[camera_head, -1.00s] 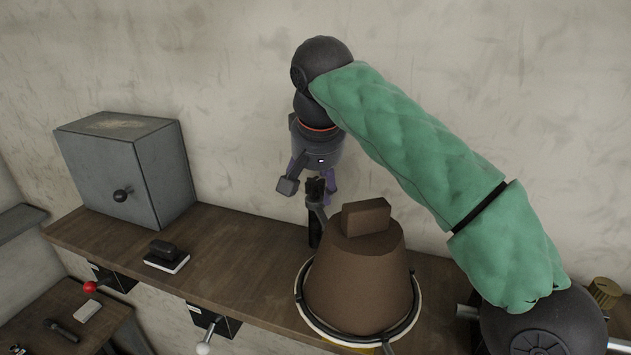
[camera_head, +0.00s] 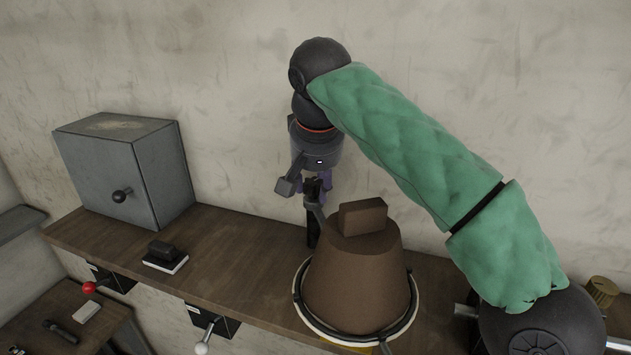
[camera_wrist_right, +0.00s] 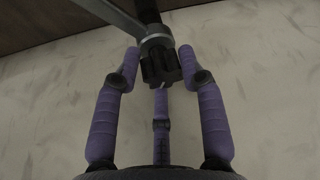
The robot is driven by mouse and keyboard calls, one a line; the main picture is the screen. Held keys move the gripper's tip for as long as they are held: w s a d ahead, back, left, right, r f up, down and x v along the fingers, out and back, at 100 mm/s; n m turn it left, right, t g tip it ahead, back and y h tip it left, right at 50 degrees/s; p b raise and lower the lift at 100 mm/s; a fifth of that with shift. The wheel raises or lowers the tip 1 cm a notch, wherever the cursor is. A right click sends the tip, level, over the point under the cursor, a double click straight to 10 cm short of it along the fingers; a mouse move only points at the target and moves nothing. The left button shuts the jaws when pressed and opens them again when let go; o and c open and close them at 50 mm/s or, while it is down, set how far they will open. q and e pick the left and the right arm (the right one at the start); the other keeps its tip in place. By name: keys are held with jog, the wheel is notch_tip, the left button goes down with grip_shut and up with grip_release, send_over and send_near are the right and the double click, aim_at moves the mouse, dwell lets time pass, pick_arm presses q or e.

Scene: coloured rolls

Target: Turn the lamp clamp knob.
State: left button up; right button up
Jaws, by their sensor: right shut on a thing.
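The lamp clamp knob (camera_head: 312,187) is a small black ribbed knob at the top of a dark upright post (camera_head: 313,232) at the back of the wooden shelf. In the right wrist view the knob (camera_wrist_right: 159,66) sits between purple fingers, with a grey arm (camera_wrist_right: 113,15) running from the clamp to the upper left. My right gripper (camera_head: 314,186) reaches down from above and is shut on the knob. In the right wrist view one finger is on each side and a third is below. My left gripper is not in view.
A brown tapered object (camera_head: 355,285) with a block on top stands close in front of the post. A grey cabinet (camera_head: 120,175) and a black-handled block (camera_head: 165,256) are on the shelf (camera_head: 240,255) to the left. The wall is close behind.

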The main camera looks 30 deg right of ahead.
jog(key=shift+w+r+m, duration=0.1)
jog(key=shift+r+m, duration=0.15)
jog(key=shift+m, duration=0.25)
jog(key=shift+m+h+p, duration=0.5)
jog(key=shift+m+p, duration=0.25)
jog(key=shift+m, duration=0.25)
jog(key=shift+w+a+m+g+h+p, duration=0.1)
jog(key=shift+m+g+h+p, duration=0.3)
jog(key=shift+m, duration=0.75)
jog(key=shift+m+g+h+p, duration=0.2)
jog(key=shift+m+g+p, duration=0.3)
jog(key=shift+m, duration=0.65)
jog(key=shift+r, duration=0.1)
jog(key=o, duration=1.1)
jog(key=shift+w+f, duration=0.15)
jog(key=shift+f, duration=0.05)
